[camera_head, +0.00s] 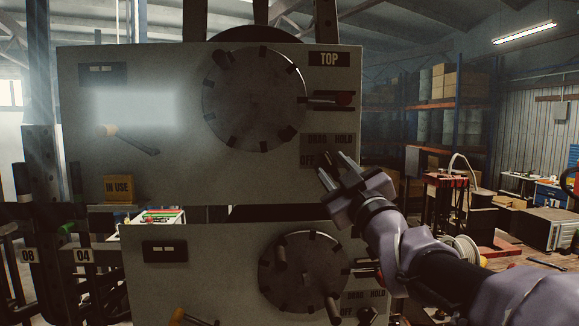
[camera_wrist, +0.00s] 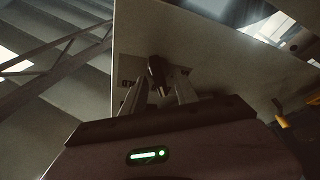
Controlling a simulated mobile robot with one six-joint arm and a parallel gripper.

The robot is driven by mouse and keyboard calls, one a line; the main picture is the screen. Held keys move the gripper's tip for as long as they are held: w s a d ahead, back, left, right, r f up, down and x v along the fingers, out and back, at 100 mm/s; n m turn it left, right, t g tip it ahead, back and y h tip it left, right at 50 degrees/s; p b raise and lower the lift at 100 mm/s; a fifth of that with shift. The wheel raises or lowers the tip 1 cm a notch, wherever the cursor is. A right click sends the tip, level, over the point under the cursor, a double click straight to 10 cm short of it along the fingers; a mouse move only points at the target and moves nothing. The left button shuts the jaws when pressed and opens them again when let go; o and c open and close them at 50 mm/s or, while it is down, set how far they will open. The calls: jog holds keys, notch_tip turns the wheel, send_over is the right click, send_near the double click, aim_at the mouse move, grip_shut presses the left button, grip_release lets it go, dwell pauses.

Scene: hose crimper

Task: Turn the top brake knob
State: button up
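The top brake knob (camera_wrist: 157,73) is a small dark piece on the panel in the wrist view, just beyond and between my fingertips. In the head view it is hard to pick out beside my fingers. My gripper (camera_head: 338,169) is in front of the panel's lower right corner, fingers apart. It also shows in the wrist view (camera_wrist: 160,92). I cannot tell whether a finger touches the knob.
Shelves and a workbench stand at the right, farther back.

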grip_shut()
jog(key=shift+b, duration=0.3)
